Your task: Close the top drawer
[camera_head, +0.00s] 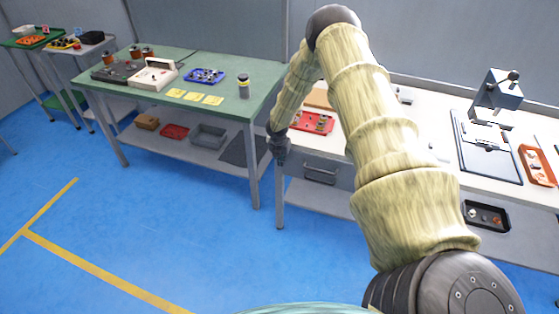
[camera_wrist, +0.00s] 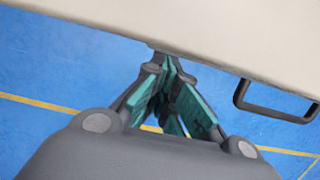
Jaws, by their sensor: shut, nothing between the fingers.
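A grey drawer (camera_head: 338,167) with a dark bar handle (camera_head: 320,178) sits under the left end of the white-topped workbench. My gripper (camera_head: 281,158) is at the bench's left front corner, to the left of the drawer and apart from its handle. In the wrist view my gripper (camera_wrist: 170,62) is shut and empty, its teal-padded fingers together near the bench edge. The black handle (camera_wrist: 272,112) sticks out from under that edge on the right. How far the drawer stands out is hard to tell; its inside is hidden.
A black tray (camera_head: 485,215) is lower down. A green table (camera_head: 222,70) stands left. Blue floor in front is clear.

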